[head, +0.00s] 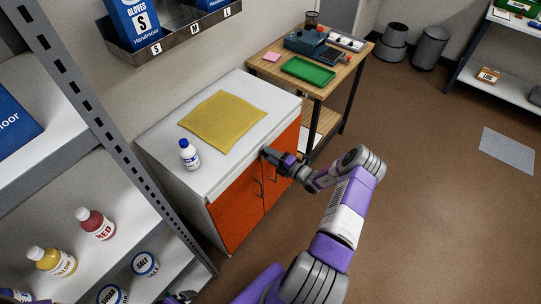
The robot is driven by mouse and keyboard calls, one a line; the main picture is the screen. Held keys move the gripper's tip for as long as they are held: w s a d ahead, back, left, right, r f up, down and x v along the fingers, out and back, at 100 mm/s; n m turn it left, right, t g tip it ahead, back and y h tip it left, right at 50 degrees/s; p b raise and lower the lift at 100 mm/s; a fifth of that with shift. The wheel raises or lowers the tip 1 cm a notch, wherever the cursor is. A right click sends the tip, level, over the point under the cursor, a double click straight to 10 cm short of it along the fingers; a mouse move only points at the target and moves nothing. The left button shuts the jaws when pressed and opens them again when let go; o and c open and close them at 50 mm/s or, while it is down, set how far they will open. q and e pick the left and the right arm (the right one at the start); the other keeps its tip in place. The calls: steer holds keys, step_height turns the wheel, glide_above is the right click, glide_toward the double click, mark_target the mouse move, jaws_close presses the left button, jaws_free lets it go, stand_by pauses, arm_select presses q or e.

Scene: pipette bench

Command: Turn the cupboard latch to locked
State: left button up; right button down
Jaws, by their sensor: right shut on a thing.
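The white cupboard (150,141) has two orange doors, and both look closed. Two dark bar handles (257,187) sit near the seam between the doors. My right gripper (267,154) is at the top edge of the doors, near that seam. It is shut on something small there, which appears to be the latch. The fingers hide the latch, so I cannot tell which way it points. A small grey and purple part at the bottom edge looks like my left gripper (182,298). It is mostly cut off, and its jaws cannot be made out.
A yellow cloth (222,114) and a white bottle with a blue cap (189,155) are on the cupboard top. A shelf rack with bottles (95,223) stands close at left. A wooden bench (266,57) stands behind.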

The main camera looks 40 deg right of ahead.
steer(key=c, duration=0.7)
jaws_free()
steer(key=shift+o, duration=0.2)
steer(key=s+d+p, duration=0.1)
steer(key=s, duration=0.6)
steer(key=shift+s, duration=0.3)
